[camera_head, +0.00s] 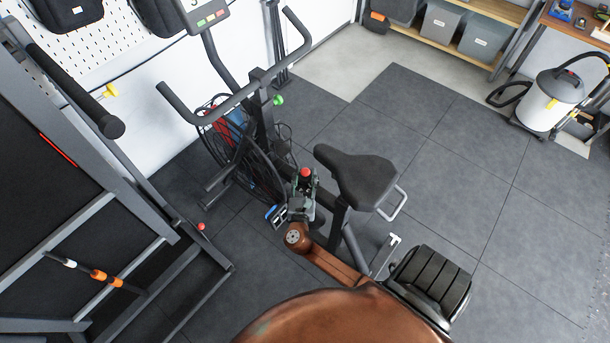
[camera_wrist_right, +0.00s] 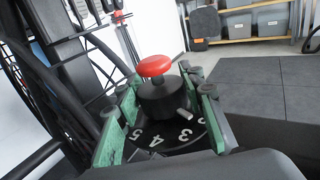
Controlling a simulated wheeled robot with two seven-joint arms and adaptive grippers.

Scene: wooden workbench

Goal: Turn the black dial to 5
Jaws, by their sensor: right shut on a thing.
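The black dial (camera_wrist_right: 160,101) has a red knob (camera_wrist_right: 155,66) on top and stands upright over a black disc (camera_wrist_right: 172,138) with white numbers. A small silver pin sticks out of the dial toward the lower right, near a number that looks like 3. My right gripper (camera_wrist_right: 163,108) is shut on the dial, one green-padded finger on each side. In the head view the red knob (camera_head: 305,172) shows between the fingers of my right gripper (camera_head: 303,187). My left gripper is not in view.
The dial is on an exercise bike with a black seat (camera_head: 355,178) just right of my gripper and a fan wheel (camera_head: 240,160) to its left. Handlebars (camera_head: 235,100) rise behind. A dark rack (camera_head: 110,200) stands at left.

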